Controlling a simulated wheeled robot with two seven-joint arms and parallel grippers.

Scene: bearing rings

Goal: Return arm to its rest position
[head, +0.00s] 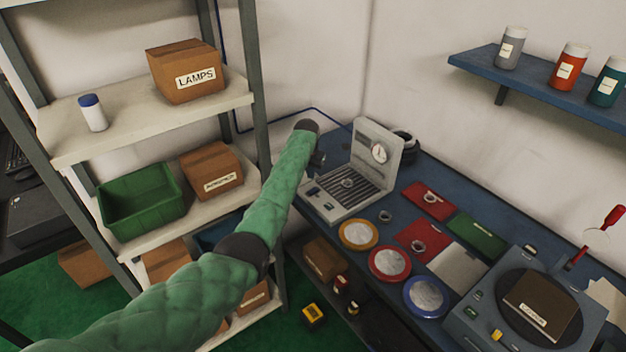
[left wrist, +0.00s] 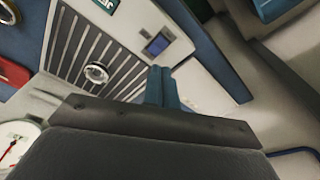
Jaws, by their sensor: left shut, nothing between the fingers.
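My left arm, in a green padded sleeve, reaches across the head view from the lower left. Its gripper (head: 318,158) is small and partly hidden there, beside the left edge of the grey device with a slatted bed (head: 335,205). In the left wrist view the blue fingers of the gripper (left wrist: 162,82) are together with nothing between them, over the device's edge near its small screen. A metal ring (head: 347,183) lies on the slats, and it also shows in the left wrist view (left wrist: 96,73), apart from the fingers. My right gripper is out of view.
A shelf rack (head: 150,125) with boxes and a green bin (head: 142,200) stands close left of my arm. The blue bench holds colored-rimmed dishes (head: 358,234), mats (head: 478,236), loose rings and a grey machine (head: 475,322). A wall shelf (head: 540,88) carries jars.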

